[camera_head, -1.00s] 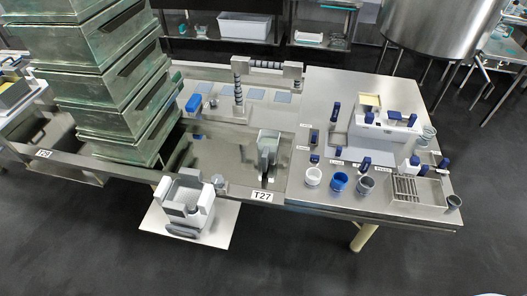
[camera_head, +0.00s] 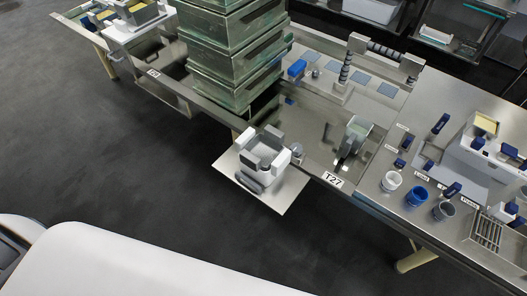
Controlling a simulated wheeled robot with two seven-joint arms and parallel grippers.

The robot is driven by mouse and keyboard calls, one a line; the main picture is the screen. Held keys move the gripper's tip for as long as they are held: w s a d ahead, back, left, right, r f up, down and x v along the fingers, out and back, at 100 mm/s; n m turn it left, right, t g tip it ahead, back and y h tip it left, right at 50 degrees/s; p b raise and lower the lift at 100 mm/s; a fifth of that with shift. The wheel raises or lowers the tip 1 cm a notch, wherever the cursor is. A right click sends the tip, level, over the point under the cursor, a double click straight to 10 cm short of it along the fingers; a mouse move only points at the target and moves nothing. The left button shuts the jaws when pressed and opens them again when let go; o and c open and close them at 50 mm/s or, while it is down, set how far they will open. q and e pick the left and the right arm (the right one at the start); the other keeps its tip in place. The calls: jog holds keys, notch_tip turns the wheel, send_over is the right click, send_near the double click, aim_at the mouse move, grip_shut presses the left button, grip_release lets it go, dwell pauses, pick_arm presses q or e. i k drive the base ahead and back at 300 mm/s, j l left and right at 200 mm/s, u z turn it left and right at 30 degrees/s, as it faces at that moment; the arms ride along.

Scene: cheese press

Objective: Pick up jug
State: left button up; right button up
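What looks like the jug (camera_head: 357,132) is a small pale grey-green vessel with a darker grey part at its front. It stands upright in the shallow steel basin (camera_head: 318,150) of the long table, behind the T27 label. Its exact shape is too small to make out. Neither of my grippers shows, and nothing is seen touching the jug.
A tall stack of green-tinted bins (camera_head: 236,60) stands left of the basin. A white-grey device (camera_head: 262,158) sits on a pale plate (camera_head: 290,190) jutting from the table's front. White, blue and grey cups (camera_head: 417,196) stand to the right. Dark floor (camera_head: 120,170) is open in front.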

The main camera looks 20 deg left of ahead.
aim_at(353, 140)
jog(key=i+j, duration=0.15)
jog(key=j, duration=0.15)
jog(key=i+j+z, duration=0.1)
jog(key=j, duration=0.2)
jog(key=i+j, duration=0.2)
jog(key=i+j+z, duration=0.1)
jog(key=j, duration=0.3)
